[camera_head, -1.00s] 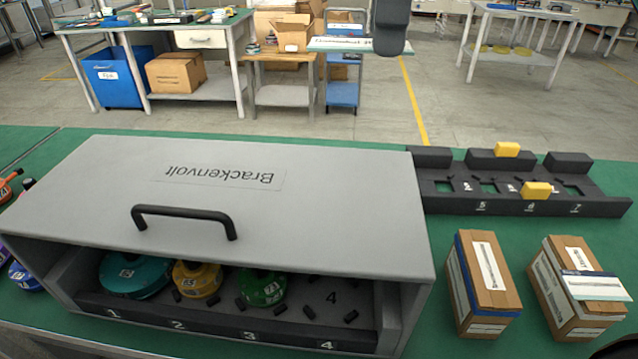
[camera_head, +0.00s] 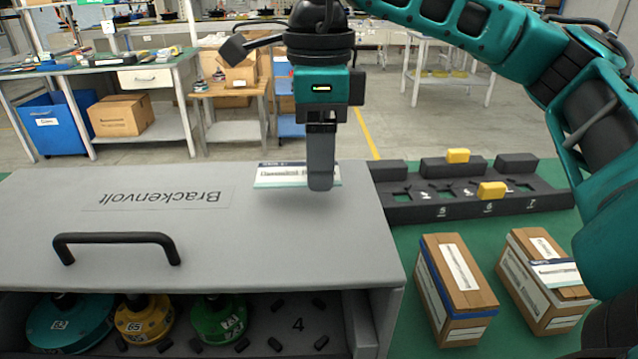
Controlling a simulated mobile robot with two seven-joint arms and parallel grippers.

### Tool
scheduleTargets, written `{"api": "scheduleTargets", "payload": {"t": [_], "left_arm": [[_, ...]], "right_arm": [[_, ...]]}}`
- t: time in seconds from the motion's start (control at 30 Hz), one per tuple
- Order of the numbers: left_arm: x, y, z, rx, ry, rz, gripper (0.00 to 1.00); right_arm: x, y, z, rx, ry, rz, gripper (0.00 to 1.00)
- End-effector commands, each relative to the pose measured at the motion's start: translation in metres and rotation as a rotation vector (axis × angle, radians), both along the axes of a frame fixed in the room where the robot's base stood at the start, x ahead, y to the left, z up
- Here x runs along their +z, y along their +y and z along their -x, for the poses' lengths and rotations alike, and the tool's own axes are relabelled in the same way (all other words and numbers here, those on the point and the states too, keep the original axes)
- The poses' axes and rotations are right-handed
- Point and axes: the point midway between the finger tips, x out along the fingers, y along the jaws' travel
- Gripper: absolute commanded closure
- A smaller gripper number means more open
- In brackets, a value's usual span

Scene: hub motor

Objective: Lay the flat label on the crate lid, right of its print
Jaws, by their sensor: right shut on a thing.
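The flat label (camera_head: 270,177) is a white strip with a dark top band and printed text. My right gripper (camera_head: 320,188) points down and is shut on its right part, hiding some of the text. The label is over the right rear part of the grey crate lid (camera_head: 290,240), right of the upside-down "Brackenvolt" print (camera_head: 157,198). A soft shadow lies just below it; I cannot tell whether it touches the lid. My left gripper is out of view.
A black handle (camera_head: 116,240) stands up from the lid's front. Numbered round hubs, one of them green (camera_head: 218,318), sit in the crate's open front. Two cartons, one with a blue edge (camera_head: 455,290), and a black rack (camera_head: 470,205) with yellow blocks stand to the right.

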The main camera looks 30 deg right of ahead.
Motion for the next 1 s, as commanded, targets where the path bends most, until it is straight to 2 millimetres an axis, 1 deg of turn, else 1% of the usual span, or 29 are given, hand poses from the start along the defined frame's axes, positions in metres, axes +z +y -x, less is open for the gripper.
{"api": "scheduleTargets", "payload": {"t": [0.2,0.27,0.5,0.67,0.7,0.93,1.0], "left_arm": [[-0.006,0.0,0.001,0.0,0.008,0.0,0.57],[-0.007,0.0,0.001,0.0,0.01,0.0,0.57],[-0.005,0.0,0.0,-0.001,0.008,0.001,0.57],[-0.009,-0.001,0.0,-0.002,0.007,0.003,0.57],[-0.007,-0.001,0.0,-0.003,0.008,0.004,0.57],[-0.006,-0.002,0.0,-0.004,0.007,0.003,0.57],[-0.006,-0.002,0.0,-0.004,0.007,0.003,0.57]], "right_arm": [[-0.032,-0.001,0.001,-0.001,0.004,0.001,0.7],[-0.038,0.0,0.001,0.001,0.002,0.0,0.7],[-0.04,0.0,0.0,0.001,0.001,-0.001,0.7],[-0.045,0.0,0.0,0.001,0.002,-0.001,0.7],[-0.043,0.0,0.0,0.001,0.001,-0.001,0.38],[-0.043,0.0,0.001,0.001,0.002,0.0,0.17],[-0.043,0.0,0.001,0.001,0.002,0.0,0.17]]}}
